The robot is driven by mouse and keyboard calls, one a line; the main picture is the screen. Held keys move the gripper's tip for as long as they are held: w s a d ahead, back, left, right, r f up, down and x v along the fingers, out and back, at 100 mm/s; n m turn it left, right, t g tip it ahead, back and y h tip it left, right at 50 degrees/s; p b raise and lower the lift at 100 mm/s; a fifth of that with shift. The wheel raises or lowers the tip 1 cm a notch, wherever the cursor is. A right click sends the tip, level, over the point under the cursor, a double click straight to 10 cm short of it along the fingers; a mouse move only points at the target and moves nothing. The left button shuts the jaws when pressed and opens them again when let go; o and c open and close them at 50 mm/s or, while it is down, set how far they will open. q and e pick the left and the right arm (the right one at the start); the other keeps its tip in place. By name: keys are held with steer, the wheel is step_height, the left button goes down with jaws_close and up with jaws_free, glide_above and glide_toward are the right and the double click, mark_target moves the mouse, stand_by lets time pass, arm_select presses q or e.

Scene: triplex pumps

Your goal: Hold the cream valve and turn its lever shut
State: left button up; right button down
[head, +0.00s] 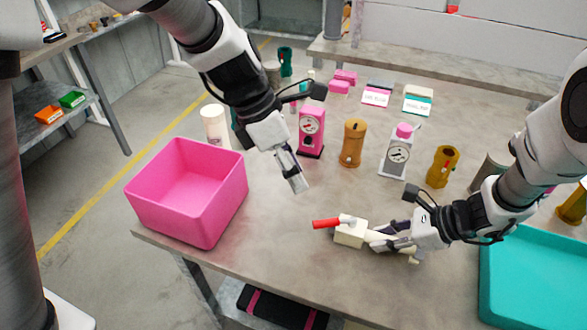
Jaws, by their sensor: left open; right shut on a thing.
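The cream valve (349,234) lies on the grey table near its front edge. Its red lever (326,223) sticks out to the left from the top of the valve body. My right gripper (384,240) comes in from the right and is shut on the valve's right end. My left gripper (299,184) is open and empty, above the table, up and to the left of the lever and apart from it. The part of the valve between the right fingers is partly hidden.
A pink bin (187,205) stands at the table's left edge. A teal tray (540,285) lies at the right. Behind the grippers stand a pink gauge unit (311,130), a brown cylinder (353,143), a white gauge unit (396,155) and a mustard cylinder (441,167). The table around the lever is clear.

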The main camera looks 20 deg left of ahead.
mark_target(333, 224)
arm_select(q)
steer(key=shift+c, duration=0.3)
steer(key=shift+w, duration=0.1)
steer(key=c, duration=0.5)
steer(key=w+m+g, duration=0.1)
steer(key=w+m, duration=0.2)
steer(key=w+d+f+m+g, duration=0.1)
steer(key=w+m+g, duration=0.1)
steer(key=w+m, duration=0.1)
steer(key=w+f+m+g+h, duration=0.1)
steer(key=w+m, duration=0.1)
steer(key=w, duration=0.2)
steer(key=shift+w+d+m, duration=0.15)
steer(key=shift+d+m, duration=0.2)
steer(key=shift+m, duration=0.05)
jaws_close()
steer(key=w+a+f+m+g+y, duration=0.1)
steer(key=w+a+f+m+g, duration=0.3)
steer(key=m, duration=0.6)
steer(key=shift+g, duration=0.6)
steer(key=x, duration=1.1)
steer(key=shift+d, duration=0.25)
steer(key=shift+s+d+r, duration=0.2)
steer(key=shift+s+d, duration=0.3)
steer(key=shift+s, duration=0.3)
steer(key=shift+s+d+r, duration=0.25)
steer(key=shift+s+d, duration=0.2)
steer(key=shift+s, duration=0.35)
